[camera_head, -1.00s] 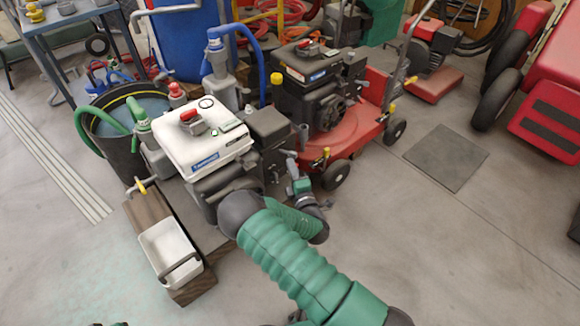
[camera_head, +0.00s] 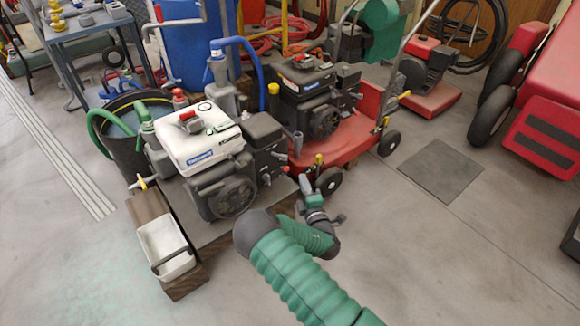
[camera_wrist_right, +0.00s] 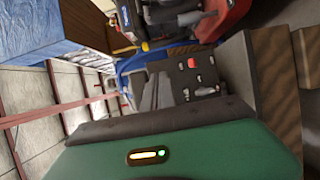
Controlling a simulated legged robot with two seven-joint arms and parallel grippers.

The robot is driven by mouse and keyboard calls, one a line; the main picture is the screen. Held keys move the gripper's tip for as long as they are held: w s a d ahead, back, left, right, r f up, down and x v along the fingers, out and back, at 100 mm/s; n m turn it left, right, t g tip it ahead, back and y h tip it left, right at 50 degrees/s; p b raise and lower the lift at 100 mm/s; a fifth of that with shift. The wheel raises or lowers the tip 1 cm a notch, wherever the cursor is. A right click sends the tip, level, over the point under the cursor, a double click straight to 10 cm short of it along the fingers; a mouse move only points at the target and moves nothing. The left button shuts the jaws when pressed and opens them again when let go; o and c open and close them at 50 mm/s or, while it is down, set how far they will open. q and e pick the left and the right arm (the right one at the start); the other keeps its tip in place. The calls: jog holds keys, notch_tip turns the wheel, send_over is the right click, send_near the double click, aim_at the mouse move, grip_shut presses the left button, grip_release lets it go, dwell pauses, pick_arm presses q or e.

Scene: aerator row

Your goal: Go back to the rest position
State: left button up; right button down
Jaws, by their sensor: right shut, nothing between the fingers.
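My right arm enters the head view from the lower right, bends at a dark elbow, and ends in my right gripper (camera_head: 305,183). The gripper is small in this view. It is shut and empty, in front of the red machine's wheel and to the right of the white-topped engine unit (camera_head: 200,141). I cannot tell its exact gap to either. My left gripper is not in view.
A red wheeled machine (camera_head: 345,142) with a black engine stands behind the gripper. A white bin (camera_head: 166,250) sits on a wooden base at left. A black tub (camera_head: 125,140) and a blue drum (camera_head: 188,45) stand farther back. The floor at right is open around a grey mat (camera_head: 440,171).

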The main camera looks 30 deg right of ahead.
jog(key=s+a+r+m+g+y+p, duration=0.2)
jog(key=s+a+r+m+g, duration=0.25)
jog(key=s+a, duration=0.3)
jog(key=s+a+r+m+g+y+p, duration=0.1)
jog(key=s+a+r+m+g+y, duration=0.15)
jog(key=s+a+m+g, duration=0.4)
jog(key=s+a+r+m+g+y+p, duration=0.1)
jog(key=s+a+r+m+g+p, duration=0.2)
jog(key=s+a, duration=0.6)
jog(key=w+p+v, duration=0.2)
jog(key=p+v, duration=1)
jog(key=w+d+r+p+v, duration=0.1)
jog(key=w+p+v, duration=0.2)
jog(key=p+v, duration=0.9)
jog(key=w+d+r+p+v, duration=0.1)
jog(key=w+p+v, duration=0.2)
jog(key=p+v, duration=0.9)
jog(key=shift+r+p, duration=0.35)
jog(key=shift+r, duration=0.5)
